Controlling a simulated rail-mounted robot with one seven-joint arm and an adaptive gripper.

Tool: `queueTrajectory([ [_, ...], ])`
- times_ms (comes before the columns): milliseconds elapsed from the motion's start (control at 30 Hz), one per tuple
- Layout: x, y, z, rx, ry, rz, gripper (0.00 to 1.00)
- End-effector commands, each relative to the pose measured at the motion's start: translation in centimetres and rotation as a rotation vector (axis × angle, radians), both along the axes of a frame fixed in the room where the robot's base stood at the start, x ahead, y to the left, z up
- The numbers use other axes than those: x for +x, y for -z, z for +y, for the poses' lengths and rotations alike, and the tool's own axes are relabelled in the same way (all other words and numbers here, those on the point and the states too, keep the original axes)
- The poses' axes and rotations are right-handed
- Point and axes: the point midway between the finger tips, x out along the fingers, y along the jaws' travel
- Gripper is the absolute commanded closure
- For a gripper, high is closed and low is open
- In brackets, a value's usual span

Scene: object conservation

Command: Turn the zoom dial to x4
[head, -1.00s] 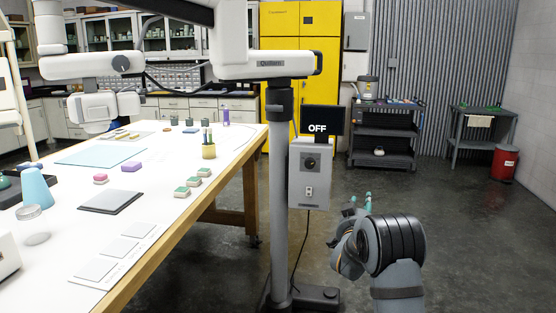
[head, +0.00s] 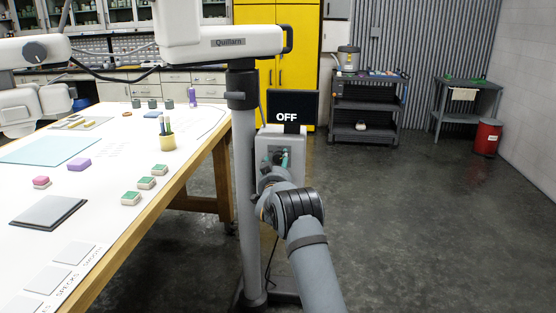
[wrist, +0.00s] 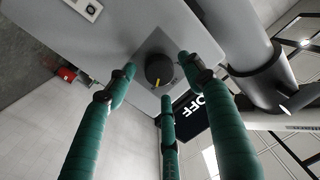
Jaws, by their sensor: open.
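The dial (wrist: 159,68) is a round black knob with a yellow mark, on a dark square plate on the grey control box (head: 264,146). My gripper (head: 284,158) is in front of the box. In the wrist view its green-wrapped fingers (wrist: 160,78) are spread open around the dial, one tip to the left, one to the right and one below. I cannot tell whether any tip touches it. In the head view my gripper hides most of the dial. The black screen (head: 301,101) above the box reads "OFF", and it also shows in the wrist view (wrist: 184,106).
The box is on a grey post (head: 247,190) that carries the white Quillarn microscope arm (head: 228,42). A white worktable (head: 110,185) with small blocks stands to the left. A white switch plate (wrist: 90,8) is on the box.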

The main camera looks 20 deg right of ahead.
Motion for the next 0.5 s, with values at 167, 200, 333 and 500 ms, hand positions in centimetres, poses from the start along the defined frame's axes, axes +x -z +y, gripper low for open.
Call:
queueTrajectory([
  [167, 0.5, -0.02, -0.28, -0.001, 0.0, 0.0, 0.48],
  [200, 0.53, 0.0, -0.29, -0.001, 0.0, 0.0, 0.48],
  [333, 0.54, 0.01, -0.29, -0.001, 0.0, 0.0, 0.48],
  [500, 0.52, 0.0, -0.27, -0.001, 0.0, 0.0, 0.53],
])
